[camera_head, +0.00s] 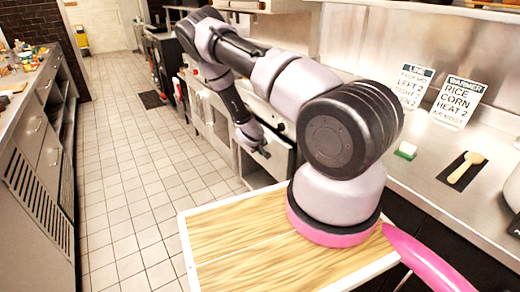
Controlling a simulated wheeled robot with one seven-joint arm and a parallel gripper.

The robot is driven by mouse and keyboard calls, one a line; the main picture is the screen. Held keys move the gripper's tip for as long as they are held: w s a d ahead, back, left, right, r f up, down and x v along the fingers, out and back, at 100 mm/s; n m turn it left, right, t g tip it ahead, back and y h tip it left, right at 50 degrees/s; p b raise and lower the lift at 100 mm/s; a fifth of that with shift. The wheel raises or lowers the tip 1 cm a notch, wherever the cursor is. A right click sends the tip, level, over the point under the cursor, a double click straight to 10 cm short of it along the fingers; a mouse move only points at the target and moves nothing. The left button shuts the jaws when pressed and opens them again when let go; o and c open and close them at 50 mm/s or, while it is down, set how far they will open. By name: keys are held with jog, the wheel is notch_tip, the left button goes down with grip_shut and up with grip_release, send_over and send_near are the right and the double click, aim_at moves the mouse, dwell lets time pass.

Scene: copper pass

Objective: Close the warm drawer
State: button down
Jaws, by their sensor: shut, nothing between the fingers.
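A steel drawer unit (280,158) stands under the right counter, partly hidden behind my arm. I take its pale front for the warm drawer, but how far it is open cannot be told from this view. My gripper (264,152) is shut and empty. It points down close in front of this unit, on its aisle side. I cannot tell whether the fingers touch the front. A card headed WARMER (459,101) leans against the back wall on the counter above.
More steel cabinets (208,110) with knobs run along the right side beyond my gripper. The tiled aisle (130,170) is clear. A left counter with drawers (45,130) borders it.

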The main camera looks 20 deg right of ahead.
aim_at(277, 148)
jog(key=shift+w+d+f, duration=0.3)
jog(key=shift+d+f, duration=0.05)
jog(key=shift+d, duration=0.45)
jog(key=shift+w+d+f, duration=0.3)
jog(key=shift+w+d, duration=0.05)
jog(key=shift+d, duration=0.5)
jog(key=shift+w+d+f, duration=0.3)
jog(key=shift+d+f, duration=0.05)
jog(key=shift+d, duration=0.45)
jog(key=d, duration=0.4)
jog(key=shift+w, duration=0.35)
jog(key=shift+w+d, duration=0.1)
jog(key=shift+d, duration=0.35)
jog(key=shift+d+r, duration=0.1)
